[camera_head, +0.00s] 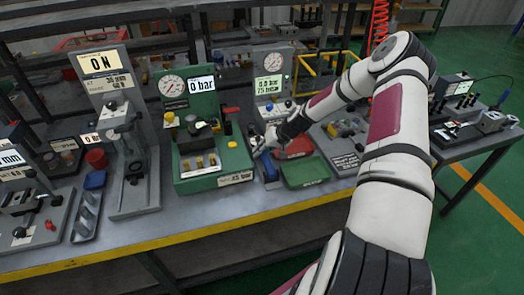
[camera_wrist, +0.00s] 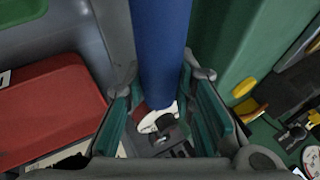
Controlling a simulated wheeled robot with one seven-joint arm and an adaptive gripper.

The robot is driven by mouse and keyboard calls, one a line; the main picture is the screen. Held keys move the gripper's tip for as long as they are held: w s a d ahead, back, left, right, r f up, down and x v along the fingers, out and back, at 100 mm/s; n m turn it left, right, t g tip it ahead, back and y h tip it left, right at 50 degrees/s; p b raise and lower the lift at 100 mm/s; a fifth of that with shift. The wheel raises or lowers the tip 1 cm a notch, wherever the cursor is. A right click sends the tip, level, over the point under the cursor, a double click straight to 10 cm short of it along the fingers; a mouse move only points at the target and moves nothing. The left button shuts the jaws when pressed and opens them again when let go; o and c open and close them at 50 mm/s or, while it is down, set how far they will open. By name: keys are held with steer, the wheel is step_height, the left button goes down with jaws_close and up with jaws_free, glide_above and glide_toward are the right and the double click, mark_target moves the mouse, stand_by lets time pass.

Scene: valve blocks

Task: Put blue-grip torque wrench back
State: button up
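The blue-grip torque wrench (camera_wrist: 160,45) shows in the wrist view as a thick blue grip between my fingers. A pale disc and dark parts show past its lower end; I cannot tell if they belong to it. My gripper (camera_wrist: 163,78) has its green-padded fingers on both sides of the grip, seemingly touching it. In the head view my gripper (camera_head: 268,143) is low over the bench, and the blue grip (camera_head: 267,166) shows just below it, beside the green test stand. I cannot tell whether the wrench is lifted off its support.
A green test stand (camera_head: 215,160) with a gauge stands close left of my gripper. A red tray (camera_head: 296,147) and a green tray (camera_head: 305,173) lie to the right. A grey tray with blue parts (camera_head: 87,215) lies at the left. The front bench edge is yellow.

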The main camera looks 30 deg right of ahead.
steer(key=o, duration=0.4)
steer(key=shift+o, duration=0.2)
steer(key=v, duration=1.2)
